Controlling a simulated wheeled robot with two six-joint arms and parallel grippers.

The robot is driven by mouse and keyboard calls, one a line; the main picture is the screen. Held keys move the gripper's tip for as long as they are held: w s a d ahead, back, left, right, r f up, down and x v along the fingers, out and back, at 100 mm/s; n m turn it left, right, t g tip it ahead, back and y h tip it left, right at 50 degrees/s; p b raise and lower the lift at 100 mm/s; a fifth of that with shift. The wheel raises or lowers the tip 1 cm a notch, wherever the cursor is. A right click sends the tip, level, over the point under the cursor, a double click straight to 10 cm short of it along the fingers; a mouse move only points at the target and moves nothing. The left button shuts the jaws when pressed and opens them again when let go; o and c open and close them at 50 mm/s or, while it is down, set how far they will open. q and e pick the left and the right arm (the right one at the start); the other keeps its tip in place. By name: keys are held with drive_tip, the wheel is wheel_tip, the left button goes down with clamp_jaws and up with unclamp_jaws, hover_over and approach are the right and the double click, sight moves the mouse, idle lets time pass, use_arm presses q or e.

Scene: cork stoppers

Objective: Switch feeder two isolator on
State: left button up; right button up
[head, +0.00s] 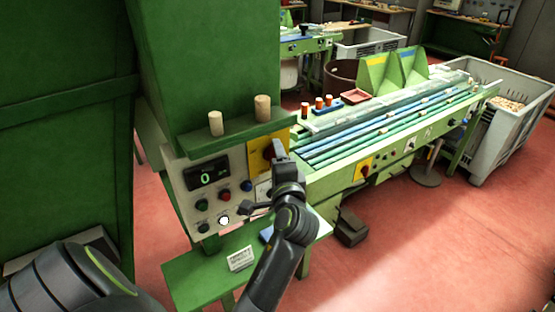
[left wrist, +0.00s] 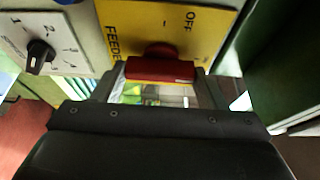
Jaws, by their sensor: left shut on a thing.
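The isolator's red handle (left wrist: 160,69) sits on a yellow plate (left wrist: 190,18) in the left wrist view. The plate reads "OFF" and part of "FEEDE"; the rest is hidden. The handle's bar lies across that picture, and I cannot tell its switch position. My left gripper (left wrist: 160,82) is shut on the handle, one finger at each end of the bar. In the head view the yellow plate (head: 254,160) is at the right edge of the grey control panel, and my left gripper (head: 277,150) partly hides the handle. My right gripper is not in view.
A black selector knob (left wrist: 40,56) is beside the yellow plate. The panel has a display (head: 206,175) reading 0, several buttons and a lit white button (head: 224,221). Two corks (head: 216,123) stand on the green ledge above. A conveyor bench (head: 390,130) is on the right.

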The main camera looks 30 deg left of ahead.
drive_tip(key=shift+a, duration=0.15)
use_arm(q)
drive_tip(key=o, duration=1)
